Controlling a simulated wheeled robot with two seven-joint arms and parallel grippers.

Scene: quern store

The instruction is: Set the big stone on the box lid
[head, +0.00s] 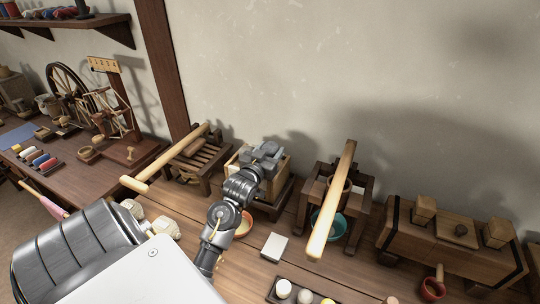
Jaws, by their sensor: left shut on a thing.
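My left gripper (261,158) is at the wooden box (284,171) in the middle of the bench. It is shut on a grey blocky thing (268,149), which I take to be the big stone. The gripper hides part of it, and its outline blends with the grey metal. The stone is at the top of the box. I cannot tell whether it touches the lid, which is mostly hidden behind gripper and stone. My right gripper is not in view.
Left of the box is a slatted wooden frame with a long pole (170,160). Right of it, a wooden stand with a pole (333,200) holds a teal bowl (330,225). A white block (274,247) and a shallow bowl (243,224) lie in front. A long wooden chest (450,240) stands far right.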

